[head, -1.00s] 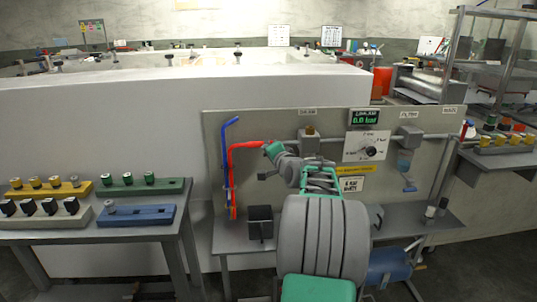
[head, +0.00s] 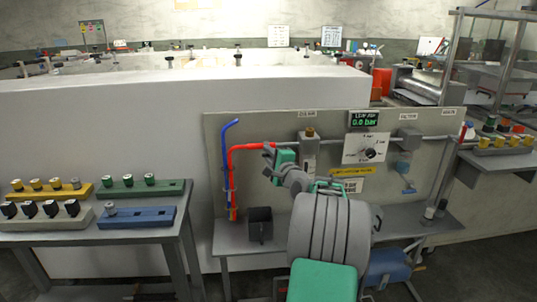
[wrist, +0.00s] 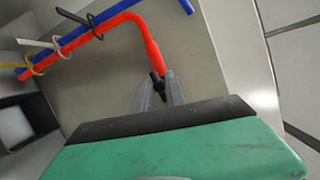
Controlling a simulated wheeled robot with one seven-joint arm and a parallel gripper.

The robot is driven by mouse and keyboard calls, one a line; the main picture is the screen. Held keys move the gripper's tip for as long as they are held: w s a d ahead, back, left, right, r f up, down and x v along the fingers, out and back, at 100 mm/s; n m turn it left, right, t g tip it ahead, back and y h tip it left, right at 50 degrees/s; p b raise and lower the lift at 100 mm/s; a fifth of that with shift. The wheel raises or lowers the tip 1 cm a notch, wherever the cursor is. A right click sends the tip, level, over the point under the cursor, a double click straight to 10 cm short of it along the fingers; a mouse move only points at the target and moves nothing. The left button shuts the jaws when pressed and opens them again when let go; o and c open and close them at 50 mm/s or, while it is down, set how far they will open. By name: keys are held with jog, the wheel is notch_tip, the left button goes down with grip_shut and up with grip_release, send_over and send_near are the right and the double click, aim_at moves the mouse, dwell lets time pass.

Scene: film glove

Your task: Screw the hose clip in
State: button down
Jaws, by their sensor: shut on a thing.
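The red hose (head: 250,146) rises at the left of the grey panel and bends right to my gripper (head: 272,150). In the wrist view the red hose (wrist: 143,30) bends down towards my fingertips. My gripper (wrist: 158,92) is shut on a small dark piece beside the hose's end, which looks like the hose clip (wrist: 157,84). Whether the clip sits tight around the hose cannot be told. My green gripper body hides the hose's far end in the head view.
A blue hose (head: 226,160) runs beside the red one, with ties around them. An open dark box (head: 260,224) stands on the bench below.

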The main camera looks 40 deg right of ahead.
jog(key=shift+f, duration=0.25)
jog(key=c, duration=1.8)
grip_release()
jog(key=o, duration=0.4)
jog(key=shift+r, duration=0.15)
jog(key=v, duration=0.8)
jog(key=shift+w, duration=0.1)
